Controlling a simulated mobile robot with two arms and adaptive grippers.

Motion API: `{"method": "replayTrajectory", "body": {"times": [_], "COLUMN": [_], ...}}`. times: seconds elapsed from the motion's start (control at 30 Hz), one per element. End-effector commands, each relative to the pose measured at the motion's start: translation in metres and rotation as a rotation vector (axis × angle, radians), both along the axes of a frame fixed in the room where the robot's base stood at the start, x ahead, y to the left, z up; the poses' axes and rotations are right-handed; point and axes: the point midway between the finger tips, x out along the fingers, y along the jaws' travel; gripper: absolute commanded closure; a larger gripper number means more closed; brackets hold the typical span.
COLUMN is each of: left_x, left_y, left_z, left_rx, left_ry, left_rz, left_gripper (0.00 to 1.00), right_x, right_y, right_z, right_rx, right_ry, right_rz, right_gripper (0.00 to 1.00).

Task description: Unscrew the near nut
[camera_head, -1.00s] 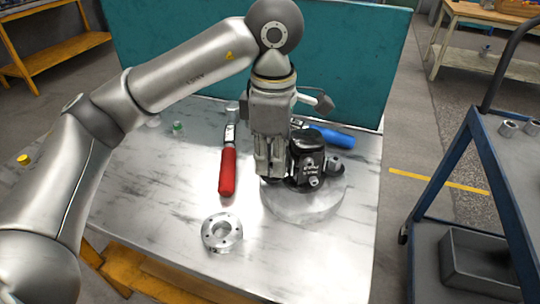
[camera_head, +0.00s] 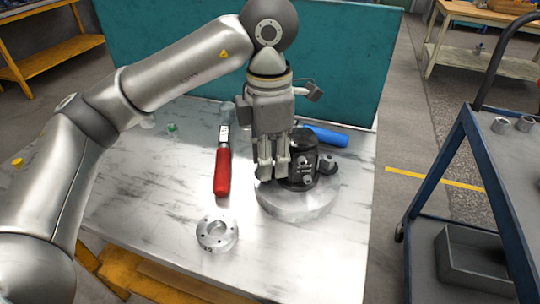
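The black hydraulic motor (camera_head: 301,165) stands upright on a round metal base (camera_head: 300,207) on the table. Small grey metal fittings show on its front and right side; I cannot tell which is the near nut. My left gripper (camera_head: 273,179) points down at the motor's left side, its fingertips low over the base. A narrow gap shows between its two fingers. Whether a nut sits between them is hidden. My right gripper is not in view.
A red-handled tool (camera_head: 222,172) lies left of the gripper. A blue-handled tool (camera_head: 326,137) lies behind the motor. A metal flange ring (camera_head: 204,232) lies at the front. A blue cart (camera_head: 435,175) stands to the right.

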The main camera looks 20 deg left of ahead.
Motion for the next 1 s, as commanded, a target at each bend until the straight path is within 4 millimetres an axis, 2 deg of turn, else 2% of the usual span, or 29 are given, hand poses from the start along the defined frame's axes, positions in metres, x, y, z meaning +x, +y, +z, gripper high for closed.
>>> {"method": "replayTrajectory", "body": {"times": [0.37,0.67,1.0], "left_x": [0.002,0.004,0.004], "left_y": [0.004,0.009,0.009], "left_z": [-0.002,-0.002,-0.003], "left_rx": [0.003,0.003,0.003], "left_ry": [0.001,0.001,-0.001], "left_rz": [0.004,-0.012,-0.368], "left_gripper": [0.70,0.70,0.70], "right_x": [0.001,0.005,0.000], "right_y": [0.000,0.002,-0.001], "right_z": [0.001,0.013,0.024], "right_rx": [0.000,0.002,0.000], "right_ry": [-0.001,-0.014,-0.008], "right_rz": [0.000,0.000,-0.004], "right_gripper": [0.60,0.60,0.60]}}
